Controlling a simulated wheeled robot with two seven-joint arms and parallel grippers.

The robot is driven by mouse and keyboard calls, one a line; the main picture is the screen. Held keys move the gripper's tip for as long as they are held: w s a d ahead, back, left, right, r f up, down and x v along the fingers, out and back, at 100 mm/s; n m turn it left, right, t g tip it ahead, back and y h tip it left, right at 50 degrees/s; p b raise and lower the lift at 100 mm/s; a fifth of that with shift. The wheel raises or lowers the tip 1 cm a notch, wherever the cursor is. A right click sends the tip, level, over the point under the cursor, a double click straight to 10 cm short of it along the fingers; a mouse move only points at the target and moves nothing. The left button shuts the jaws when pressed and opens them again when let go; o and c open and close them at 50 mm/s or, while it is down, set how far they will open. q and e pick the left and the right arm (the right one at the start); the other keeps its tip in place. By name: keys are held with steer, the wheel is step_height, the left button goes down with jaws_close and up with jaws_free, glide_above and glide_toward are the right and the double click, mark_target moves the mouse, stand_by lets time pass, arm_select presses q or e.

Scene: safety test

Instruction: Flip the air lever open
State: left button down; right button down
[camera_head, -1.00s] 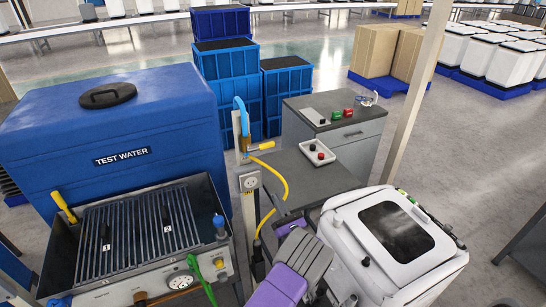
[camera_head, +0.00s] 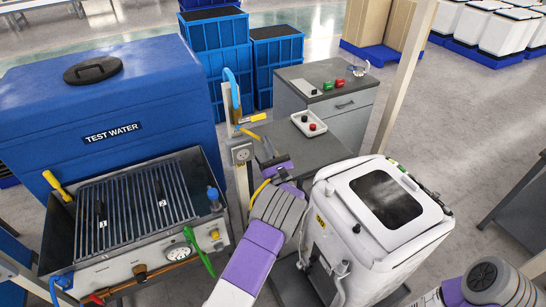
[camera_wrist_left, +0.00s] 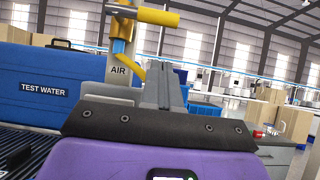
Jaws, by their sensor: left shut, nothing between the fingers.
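The air lever (camera_head: 252,118) is a yellow handle at the top of a pale post, beside a blue hose. It points sideways to the right. In the left wrist view the yellow lever (camera_wrist_left: 158,17) sits above a post labelled AIR, with a curved yellow hose (camera_wrist_left: 137,60) below it. My left gripper (camera_head: 266,146) is shut and empty, just below and slightly right of the lever, apart from it as far as I can tell. Its grey fingers (camera_wrist_left: 165,85) point towards the post area in the wrist view. My right arm shows at the lower right; its gripper is out of view.
A blue TEST WATER tank (camera_head: 110,100) and a grated basin (camera_head: 70,235) stand left. A white lidded machine (camera_head: 340,205) stands right of my left arm. A grey bench (camera_head: 310,150) holds a small tray (camera_head: 300,118) with buttons. Blue crates (camera_head: 222,65) stand behind.

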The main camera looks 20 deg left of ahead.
arm_select(q)
steer(key=r, duration=0.1)
steer(key=w+a+r, duration=0.1)
steer(key=r, duration=0.1)
steer(key=r+p, duration=0.1)
steer(key=shift+w+a+r, duration=0.2)
steer(key=shift+a+r, duration=0.05)
steer(key=shift+r, duration=0.1)
